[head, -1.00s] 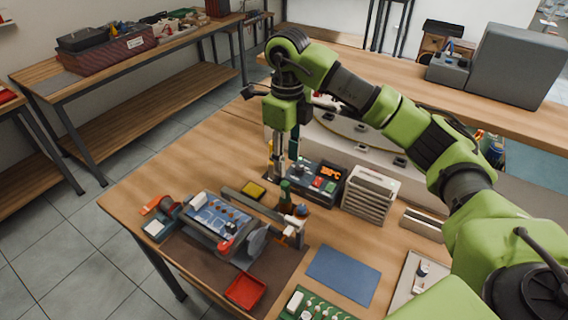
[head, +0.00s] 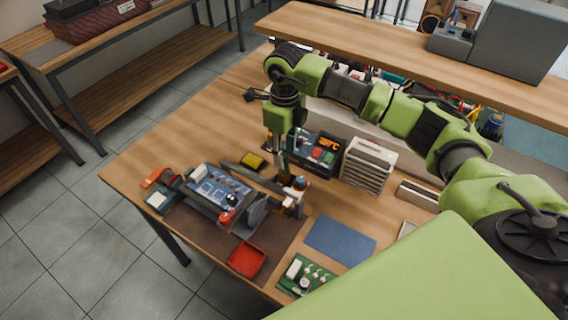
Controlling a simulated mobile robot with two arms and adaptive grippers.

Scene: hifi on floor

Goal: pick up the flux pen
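My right gripper (head: 281,168) points down over the workbench, just in front of the small station with the orange display (head: 318,150). A thin dark green upright thing (head: 284,160) shows at its fingers. It may be the flux pen, but it is too small and too covered to be sure. Whether the fingers touch it or are closed on it cannot be told. The tips lie close behind the circuit board holder (head: 216,192) and its clamp end. My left gripper is not in view.
A yellow sponge-like block (head: 252,161) lies left of the gripper. A grey slatted box (head: 368,165) stands to the right. A red tray (head: 246,259), a blue mat (head: 340,241) and a green board (head: 306,276) lie at the front. The bench's back left is clear.

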